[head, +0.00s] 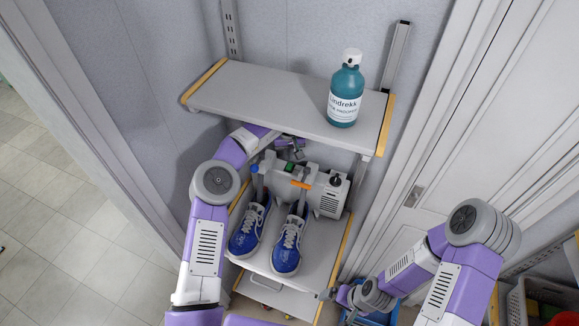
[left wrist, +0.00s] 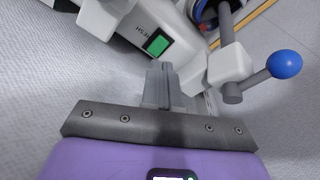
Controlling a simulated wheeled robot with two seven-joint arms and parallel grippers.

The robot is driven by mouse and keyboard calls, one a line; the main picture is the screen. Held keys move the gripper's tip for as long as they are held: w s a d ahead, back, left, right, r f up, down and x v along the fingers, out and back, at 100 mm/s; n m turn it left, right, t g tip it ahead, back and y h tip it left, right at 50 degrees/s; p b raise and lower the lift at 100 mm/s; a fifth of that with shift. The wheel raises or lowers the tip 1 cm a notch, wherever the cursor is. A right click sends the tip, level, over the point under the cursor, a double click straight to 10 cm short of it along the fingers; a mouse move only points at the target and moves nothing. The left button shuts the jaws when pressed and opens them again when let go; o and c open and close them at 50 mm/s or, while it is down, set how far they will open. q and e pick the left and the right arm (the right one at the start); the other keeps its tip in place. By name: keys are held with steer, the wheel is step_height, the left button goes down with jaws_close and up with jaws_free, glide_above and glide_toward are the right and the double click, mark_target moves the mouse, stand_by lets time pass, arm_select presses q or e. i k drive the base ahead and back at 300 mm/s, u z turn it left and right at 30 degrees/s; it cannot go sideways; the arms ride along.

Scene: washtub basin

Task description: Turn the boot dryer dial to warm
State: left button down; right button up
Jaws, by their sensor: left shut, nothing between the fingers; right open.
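The boot dryer (head: 328,200) is a light grey box with side vents on the lower shelf, under the upper shelf. A black dial (head: 336,181) sits on its upper right end; its setting is too small to read. An orange piece (head: 301,185) shows at its front. Blue sneakers (head: 287,240) stand before it. My left gripper (head: 290,148) is at the dryer's back left, partly hidden by the shelf, away from the dial. In the left wrist view its fingers (left wrist: 159,82) are shut and empty, below a lit green switch (left wrist: 157,43). My right gripper (head: 331,293) is open, low at the right.
A blue-ended lever (left wrist: 285,64) stands right of the left fingers. A teal bottle (head: 345,95) stands on the upper shelf (head: 260,97), which overhangs the dryer. A white door (head: 480,150) is at the right, and a basket (head: 540,297) at the lower right.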

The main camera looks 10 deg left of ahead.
mark_target(335, 181)
steer(key=k, duration=1)
